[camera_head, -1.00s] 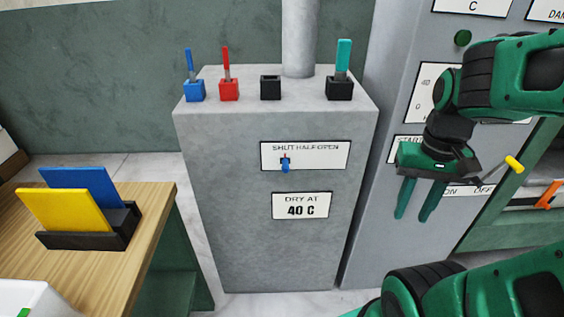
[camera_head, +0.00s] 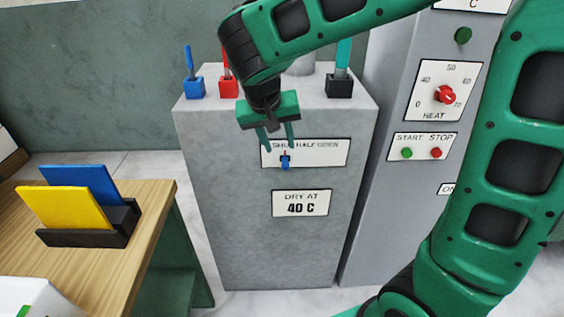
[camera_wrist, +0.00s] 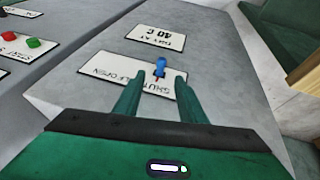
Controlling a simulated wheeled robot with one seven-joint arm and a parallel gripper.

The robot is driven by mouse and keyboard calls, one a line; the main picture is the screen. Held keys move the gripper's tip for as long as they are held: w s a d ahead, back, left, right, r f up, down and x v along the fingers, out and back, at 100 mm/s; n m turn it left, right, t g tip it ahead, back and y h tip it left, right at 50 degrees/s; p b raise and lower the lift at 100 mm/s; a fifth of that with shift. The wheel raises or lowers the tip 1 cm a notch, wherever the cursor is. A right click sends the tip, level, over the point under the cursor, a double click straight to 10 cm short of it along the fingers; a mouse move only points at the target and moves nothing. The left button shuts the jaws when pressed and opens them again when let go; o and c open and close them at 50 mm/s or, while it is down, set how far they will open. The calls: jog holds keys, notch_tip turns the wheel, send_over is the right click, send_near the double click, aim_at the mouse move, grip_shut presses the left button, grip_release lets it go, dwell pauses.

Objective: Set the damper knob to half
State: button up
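The damper knob (camera_head: 285,162) is a small blue knob on the white SHUT HALF OPEN plate (camera_head: 330,154), on the front of the grey cabinet. It is at the left part of the plate, below the word SHUT in the head view. My gripper (camera_head: 279,146) is just above the knob at the plate's upper left, fingers pointing down. In the wrist view the fingers (camera_wrist: 155,92) are apart with nothing between them, and the blue knob (camera_wrist: 161,66) shows just beyond the gap between their tips. I cannot tell whether a finger touches the plate.
A DRY AT 40 C label (camera_head: 302,203) is below the plate. Blue (camera_head: 194,83), red (camera_head: 228,88) and teal (camera_head: 341,80) levers stand on the cabinet top near my arm. A panel with a red HEAT knob (camera_head: 445,95) is right. A wooden table (camera_head: 150,215) is left.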

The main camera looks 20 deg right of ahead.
aim_at(285, 163)
jog(key=x, duration=1)
jog(key=shift+w+f, duration=0.3)
jog(key=shift+f, duration=0.05)
grip_shut()
